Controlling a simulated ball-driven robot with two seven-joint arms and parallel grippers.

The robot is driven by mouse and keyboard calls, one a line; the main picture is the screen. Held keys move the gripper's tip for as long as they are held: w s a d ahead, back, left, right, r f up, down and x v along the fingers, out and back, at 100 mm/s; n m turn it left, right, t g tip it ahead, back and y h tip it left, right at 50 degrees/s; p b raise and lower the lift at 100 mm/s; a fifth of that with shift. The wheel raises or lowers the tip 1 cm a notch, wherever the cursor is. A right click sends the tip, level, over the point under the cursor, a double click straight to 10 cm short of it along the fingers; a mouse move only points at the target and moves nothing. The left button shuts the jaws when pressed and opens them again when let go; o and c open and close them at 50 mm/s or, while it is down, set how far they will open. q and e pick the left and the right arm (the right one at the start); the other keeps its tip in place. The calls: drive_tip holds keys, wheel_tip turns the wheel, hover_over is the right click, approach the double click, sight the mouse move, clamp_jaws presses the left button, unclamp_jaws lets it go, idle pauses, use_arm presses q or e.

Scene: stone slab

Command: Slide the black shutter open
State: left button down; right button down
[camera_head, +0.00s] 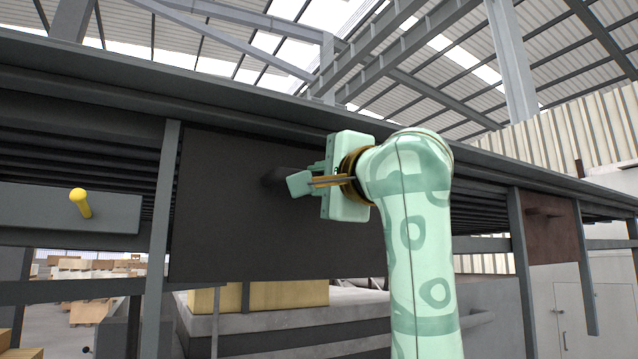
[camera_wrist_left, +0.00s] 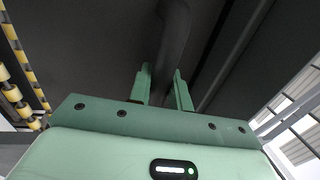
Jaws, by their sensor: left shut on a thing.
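The black shutter (camera_head: 225,220) is a large flat dark panel hanging below a long rail, to the left of the middle in the head view. Its dark handle (camera_head: 274,178) sticks out near the panel's upper middle. My left gripper (camera_head: 296,182) is at the handle, and its fingers partly hide it. In the left wrist view the handle (camera_wrist_left: 173,40) runs down between the two fingers of the gripper (camera_wrist_left: 162,88), which is shut on it. My green arm covers the panel's right edge. My right gripper is not in view.
A grey panel (camera_head: 30,208) with a yellow knob (camera_head: 80,203) is left of the shutter, past an upright post (camera_head: 160,230). A brown panel (camera_head: 551,232) with its own handle hangs far right. The long rail (camera_head: 250,110) runs above.

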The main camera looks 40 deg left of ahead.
use_arm(q)
drive_tip(key=shift+s+d+r, duration=0.1)
drive_tip(key=shift+r, duration=0.25)
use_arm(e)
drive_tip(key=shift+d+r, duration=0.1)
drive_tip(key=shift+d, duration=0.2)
use_arm(q)
drive_tip(key=c, duration=1.3)
unclamp_jaws()
drive_tip(key=shift+c, duration=0.2)
drive_tip(key=shift+f, duration=0.1)
